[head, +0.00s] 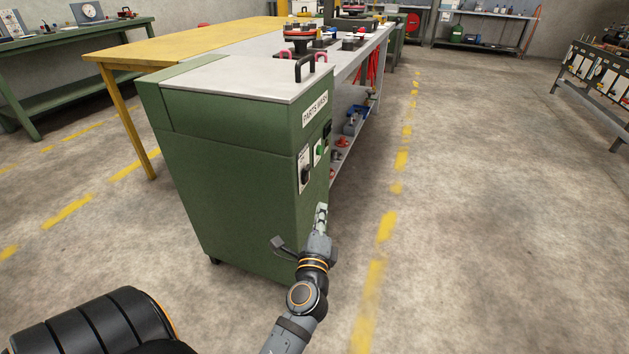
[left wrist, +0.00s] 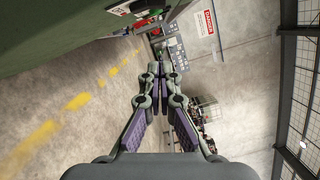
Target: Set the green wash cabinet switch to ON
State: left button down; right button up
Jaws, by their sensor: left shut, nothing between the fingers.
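The green wash cabinet (head: 235,170) stands in the middle of the head view, with a white "PARTS WASH" label on its narrow right face. Below the label is a pale switch plate (head: 304,168) with a dark knob; its setting is too small to read. My left gripper (head: 321,207) is below the plate, close to that face, fingers pointing up in the picture; I cannot tell whether it touches. In the left wrist view its fingers (left wrist: 160,80) are shut with nothing between them, and the cabinet's green side (left wrist: 60,35) fills the upper left. My right gripper is out of view.
Beside the plate are a green button (head: 319,151) and a black fitting (head: 327,130). A black handle (head: 305,68) stands on the cabinet's top. A workbench with parts continues behind it. The concrete floor (head: 480,200) to the right is open.

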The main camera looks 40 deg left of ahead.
aim_at(307, 174)
pick_arm(q)
jog(key=w+a+r, duration=0.2)
jog(key=w+a, duration=0.6)
jog(key=shift+p, duration=0.35)
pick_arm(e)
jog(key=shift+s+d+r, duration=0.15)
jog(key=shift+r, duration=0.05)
pick_arm(q)
jog(key=shift+a, duration=0.15)
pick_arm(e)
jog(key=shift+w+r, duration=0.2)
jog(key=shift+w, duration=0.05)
pick_arm(q)
jog(key=shift+s+a+r+n+p, duration=0.1)
jog(key=shift+a+r+n+p, duration=0.2)
jog(key=shift+n+p, duration=0.4)
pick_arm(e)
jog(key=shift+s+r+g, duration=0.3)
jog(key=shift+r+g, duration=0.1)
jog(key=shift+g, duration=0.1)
pick_arm(q)
jog(key=shift+f, duration=0.1)
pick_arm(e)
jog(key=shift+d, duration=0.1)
